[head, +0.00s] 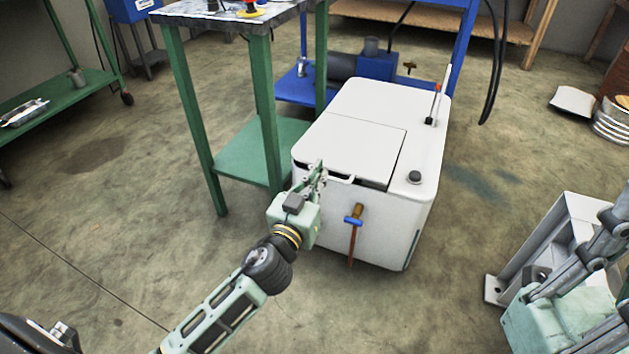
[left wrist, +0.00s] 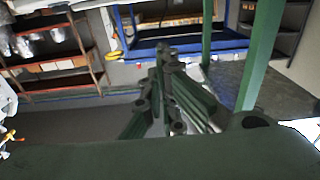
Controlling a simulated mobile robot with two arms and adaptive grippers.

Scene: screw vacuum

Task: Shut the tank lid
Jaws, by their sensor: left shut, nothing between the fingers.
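The white tank (head: 375,225) stands on the floor. Its flat white lid (head: 350,142) lies almost level with the top; a dark gap shows under its front edge and along its front right side. A small white handle (head: 342,180) sticks out at the lid's front edge. My left gripper (head: 319,172) is at the lid's front left edge, just left of the handle, shut and empty; whether it touches the lid I cannot tell. Its closed fingers also show in the left wrist view (left wrist: 165,62). Pale green and grey parts of my right arm show at the lower right; its fingers are unclear.
A green table (head: 180,95) stands close to the tank's left. Floor in front is clear.

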